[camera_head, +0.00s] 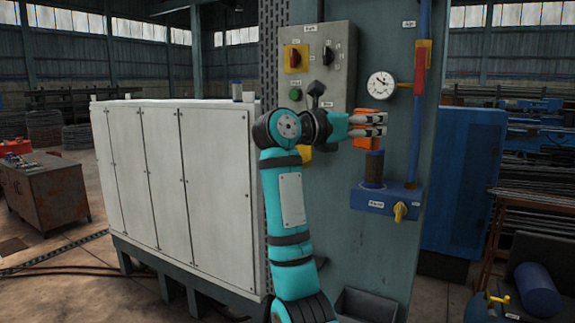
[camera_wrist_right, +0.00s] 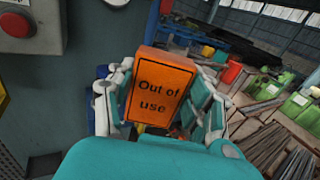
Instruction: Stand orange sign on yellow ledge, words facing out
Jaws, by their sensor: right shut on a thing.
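My right gripper (camera_head: 383,124) is shut on the orange sign (camera_head: 366,143), held in the air in front of the grey column, below and left of the round gauge. In the right wrist view the sign (camera_wrist_right: 161,88) sits between the fingers, slightly tilted, its words "Out of use" facing the wrist camera. A yellow piece (camera_head: 305,154) shows on the column behind my right wrist, mostly hidden; I cannot tell whether it is the yellow ledge. My left gripper is not in view.
The control panel (camera_head: 317,65) has a green button and a red-yellow switch. The gauge (camera_head: 381,86) is right of it. Below the sign, a blue block (camera_head: 378,203) with a dark cylinder (camera_head: 373,169) and yellow valve handle juts out. White cabinets (camera_head: 175,180) stand left.

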